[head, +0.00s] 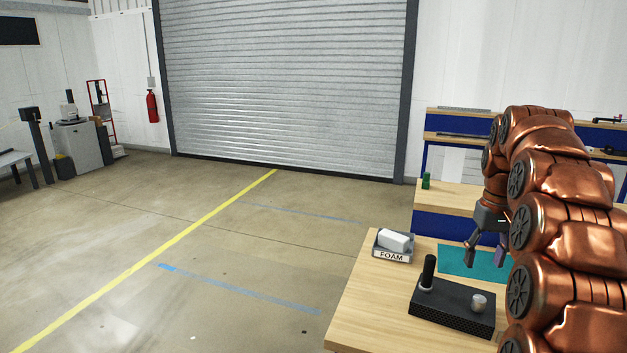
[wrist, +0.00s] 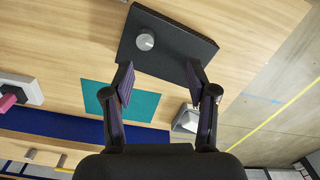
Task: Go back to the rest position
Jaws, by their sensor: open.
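My gripper (head: 485,258) is open and points down over the teal mat, with nothing between its fingers. In the wrist view, the gripper (wrist: 159,76) has both fingers spread apart over the wooden table (wrist: 60,60). My copper-coloured arm fills the right of the head view and hides part of the table and mat.
A black perforated block (head: 450,308) with a black cylinder (head: 428,272) and a silver knob (head: 479,302) sits on the table. Behind it are the teal mat (head: 455,259) and a tray labelled FOAM (head: 392,257). Open floor (head: 230,245) lies left.

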